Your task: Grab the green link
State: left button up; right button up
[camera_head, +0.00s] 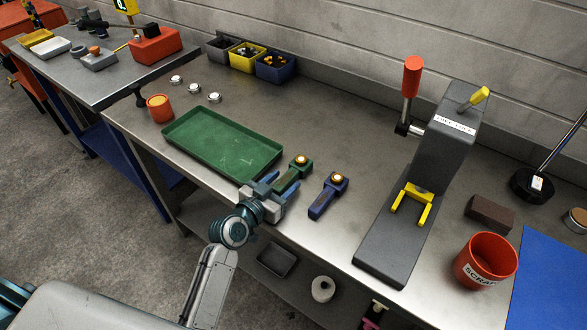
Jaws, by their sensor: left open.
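The green link (294,174) lies on the metal bench to the right of the green tray, with a brass-coloured round piece at its far end. My left gripper (274,186) is open at the near end of the green link. Its fingers reach toward the link's near end, and whether they touch it is hard to tell. A blue link (328,196) with a similar brass-coloured piece lies just to the right, apart from the gripper. My right gripper is not in view.
An empty green tray (222,143) lies left of the gripper. A grey lever press (420,190) stands to the right. A red scrap bin (485,261) and a brown block (490,213) are farther right. Small bins (276,68) stand along the wall. The bench middle is clear.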

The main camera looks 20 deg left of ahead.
pick_arm(q)
jog(key=shift+x, duration=1)
jog(key=shift+s, duration=0.1)
jog(key=shift+c, duration=0.4)
grip_shut()
